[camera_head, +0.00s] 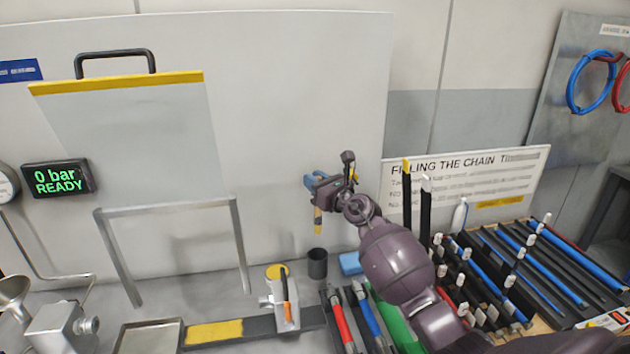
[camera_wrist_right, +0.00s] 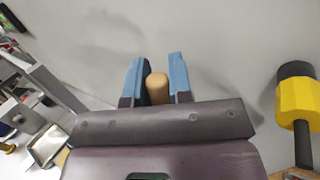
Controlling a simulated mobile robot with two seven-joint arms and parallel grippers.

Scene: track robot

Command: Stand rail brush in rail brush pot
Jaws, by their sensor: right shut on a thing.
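My right gripper (camera_head: 315,187) is up in front of the pale back panel, with blue fingers. It is shut on the rail brush (camera_head: 318,222), whose tan part hangs down below the fingers. In the right wrist view the rounded wooden end of the brush (camera_wrist_right: 158,88) sits between the two blue fingers (camera_wrist_right: 157,80). The rail brush pot (camera_head: 317,263), a dark round cup, stands on the bench below the gripper. The brush is above it and apart from it. The inside of the pot is hard to make out. My left gripper is in neither view.
A blue block (camera_head: 350,263) is just right of the pot. A yellow-topped holder (camera_head: 277,272) with an orange-handled tool stands to its left. Red and blue tools (camera_head: 340,320) lie in front. A rack of rods (camera_head: 500,270) fills the right. A metal tray (camera_head: 147,338) is at front left.

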